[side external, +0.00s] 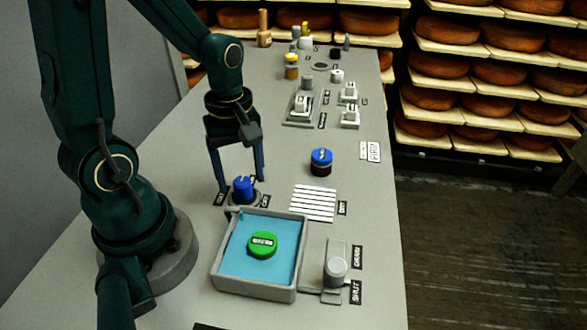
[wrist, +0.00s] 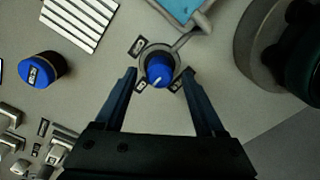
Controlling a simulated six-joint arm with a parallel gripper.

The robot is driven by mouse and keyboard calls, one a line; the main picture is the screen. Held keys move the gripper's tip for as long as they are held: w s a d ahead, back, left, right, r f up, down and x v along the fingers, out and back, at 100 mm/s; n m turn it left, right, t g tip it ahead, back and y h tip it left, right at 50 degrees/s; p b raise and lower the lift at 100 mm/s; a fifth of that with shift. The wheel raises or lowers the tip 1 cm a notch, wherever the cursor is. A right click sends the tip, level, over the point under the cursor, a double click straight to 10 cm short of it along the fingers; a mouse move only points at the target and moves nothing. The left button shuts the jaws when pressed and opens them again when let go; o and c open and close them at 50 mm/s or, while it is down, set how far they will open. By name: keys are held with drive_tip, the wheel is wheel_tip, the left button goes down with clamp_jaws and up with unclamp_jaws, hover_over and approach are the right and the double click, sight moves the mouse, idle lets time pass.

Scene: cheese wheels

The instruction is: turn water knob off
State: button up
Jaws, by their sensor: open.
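The water knob is a blue knob (side external: 243,189) on a round grey base beside the back left corner of the water tray. In the wrist view the blue knob (wrist: 160,71) has a white pointer line and small black labels around its base. My gripper (side external: 240,185) is open, with one finger on each side of the knob. The wrist view also shows my open gripper (wrist: 159,75) with the knob between the fingertips. I cannot tell whether the fingers touch it. The label the pointer faces is too small to read surely.
A grey tray (side external: 220,275) of blue water holds a green labelled disc (side external: 262,245). A grey drain lever (side external: 336,268) stands right of it. A white slatted rack (side external: 313,203) and a blue-capped jar (side external: 321,162) are right of the gripper. Switches and small containers stand farther back.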

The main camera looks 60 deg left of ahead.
drive_tip(key=shift+f, duration=1.2)
clamp_jaws()
